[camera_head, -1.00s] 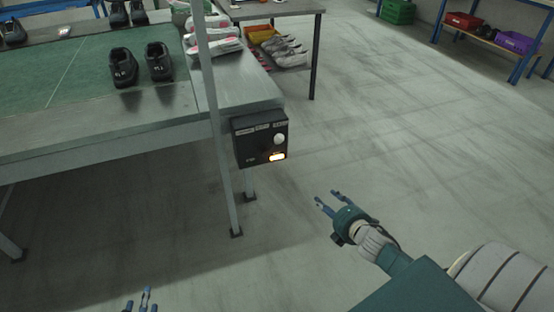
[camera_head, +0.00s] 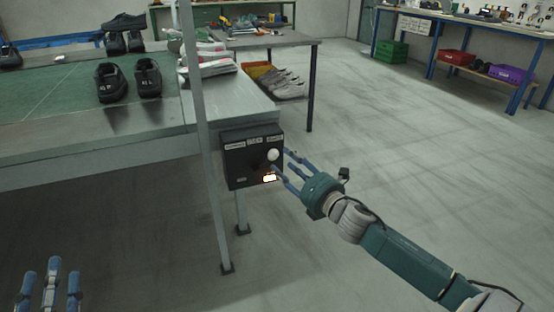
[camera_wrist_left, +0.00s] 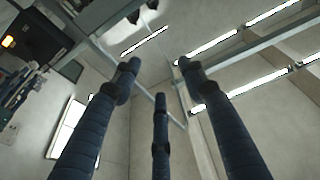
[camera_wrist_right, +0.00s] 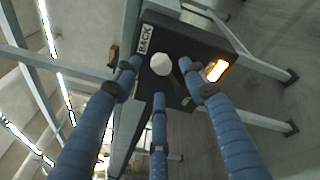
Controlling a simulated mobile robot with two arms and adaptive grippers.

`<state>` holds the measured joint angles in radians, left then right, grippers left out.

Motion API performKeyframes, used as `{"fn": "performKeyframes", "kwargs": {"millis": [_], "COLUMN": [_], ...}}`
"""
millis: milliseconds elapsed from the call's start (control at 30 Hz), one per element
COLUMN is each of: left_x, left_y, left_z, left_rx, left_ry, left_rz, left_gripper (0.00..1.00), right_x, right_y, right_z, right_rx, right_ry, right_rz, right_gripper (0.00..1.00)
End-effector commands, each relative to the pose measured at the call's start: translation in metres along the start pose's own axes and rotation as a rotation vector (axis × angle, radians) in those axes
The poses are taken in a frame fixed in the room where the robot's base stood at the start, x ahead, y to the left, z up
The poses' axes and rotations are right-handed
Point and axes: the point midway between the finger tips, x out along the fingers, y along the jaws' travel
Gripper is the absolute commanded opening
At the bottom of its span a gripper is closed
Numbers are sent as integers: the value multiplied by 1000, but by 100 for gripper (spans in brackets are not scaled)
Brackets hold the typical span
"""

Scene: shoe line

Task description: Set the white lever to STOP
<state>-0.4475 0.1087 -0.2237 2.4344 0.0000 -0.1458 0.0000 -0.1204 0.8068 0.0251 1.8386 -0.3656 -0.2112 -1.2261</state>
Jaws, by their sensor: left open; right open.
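The white lever's round knob (camera_head: 273,154) is on the front of a black control box (camera_head: 240,160) at the table's corner. In the right wrist view the knob (camera_wrist_right: 189,64) lies ahead between the fingers, near a label reading BACK. A lit orange-white lamp (camera_head: 269,178) is below the knob. My right gripper (camera_head: 284,164) is open at the knob's right side; I cannot tell whether a finger touches it. My left gripper (camera_head: 48,275) is open and empty at the lower left, away from the box. The other labels are too small to read.
The table (camera_head: 150,118) carries a green mat with black shoes (camera_head: 111,82). A grey upright post (camera_head: 198,110) stands just left of the box. A second table (camera_head: 268,40) is behind. The floor right of the box is clear.

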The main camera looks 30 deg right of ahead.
Motion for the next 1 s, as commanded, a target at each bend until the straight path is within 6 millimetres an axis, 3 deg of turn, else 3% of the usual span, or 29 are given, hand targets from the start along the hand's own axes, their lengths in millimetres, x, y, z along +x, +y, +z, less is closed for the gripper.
{"fn": "performKeyframes", "kwargs": {"millis": [100, 333, 800, 1000], "left_x": [0, -4, -6, -6], "left_y": [3, 6, 7, 7], "left_z": [-18, -47, -59, -59], "left_rx": [-3, -8, -10, -10], "left_ry": [90, 217, 266, 266], "left_rz": [5, 11, 13, 13], "left_gripper": [42, 42, 42, 42], "right_x": [20, 46, 56, 56], "right_y": [-1, -1, -1, -1], "right_z": [1, 0, 0, 1], "right_rx": [-1, 1, 0, 0], "right_ry": [-3, -2, 0, -1], "right_rz": [1, 0, -1, -2], "right_gripper": [43, 43, 43, 3]}}
